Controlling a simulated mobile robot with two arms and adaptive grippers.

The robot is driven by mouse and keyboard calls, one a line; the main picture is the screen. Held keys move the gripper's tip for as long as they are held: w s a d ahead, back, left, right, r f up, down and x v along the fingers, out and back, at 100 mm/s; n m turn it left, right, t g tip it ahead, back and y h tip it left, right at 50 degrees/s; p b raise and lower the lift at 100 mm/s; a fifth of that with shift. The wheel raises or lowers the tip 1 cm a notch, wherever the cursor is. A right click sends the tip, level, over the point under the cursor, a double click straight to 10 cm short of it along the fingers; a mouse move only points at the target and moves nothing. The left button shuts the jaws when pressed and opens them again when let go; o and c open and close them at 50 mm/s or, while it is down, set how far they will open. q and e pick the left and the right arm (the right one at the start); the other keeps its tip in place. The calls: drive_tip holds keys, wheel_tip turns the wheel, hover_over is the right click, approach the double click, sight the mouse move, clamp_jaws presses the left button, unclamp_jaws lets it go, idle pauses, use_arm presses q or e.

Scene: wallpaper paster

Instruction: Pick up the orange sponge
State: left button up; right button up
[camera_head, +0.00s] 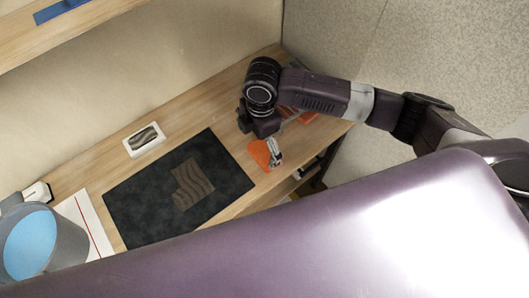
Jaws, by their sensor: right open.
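An orange piece (258,152), which looks like the orange sponge, lies on the wooden shelf just right of the dark mat. My right gripper (274,153) points down at its right side. The gripper is open, and its fingers partly cover the orange piece. I cannot tell whether they touch it. A second orange item (307,117) shows behind my right arm, mostly hidden, so its shape is unclear. My left gripper is not in view.
A dark mat (135,205) with a brown wavy-patterned piece (192,186) lies mid-shelf. A small white tray (134,150) stands behind it. A grey bucket with a blue inside (30,245) and a white sheet (90,217) are at left. Walls close off the back and right.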

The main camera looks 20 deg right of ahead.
sight(265, 151)
drive_tip(key=shift+w+d+r+n+h, duration=0.2)
drive_tip(key=shift+w+d, duration=0.1)
drive_tip(key=shift+d, duration=0.35)
drive_tip(key=shift+w+d+r+n+h, duration=0.1)
drive_tip(key=shift+w+d+r+h, duration=0.15)
drive_tip(key=shift+d, duration=0.35)
drive_tip(key=shift+d+f, duration=0.1)
drive_tip(key=shift+f, duration=0.2)
wheel_tip(265, 151, down, 6)
drive_tip(key=shift+w+f+p, duration=0.1)
drive_tip(key=shift+p, duration=1)
drive_tip(key=shift+f, duration=0.5)
drive_tip(key=c, duration=1.1)
drive_tip(key=shift+c, duration=0.2)
drive_tip(key=shift+r, duration=0.1)
wheel_tip(265, 151, up, 20)
drive_tip(key=b, duration=0.3)
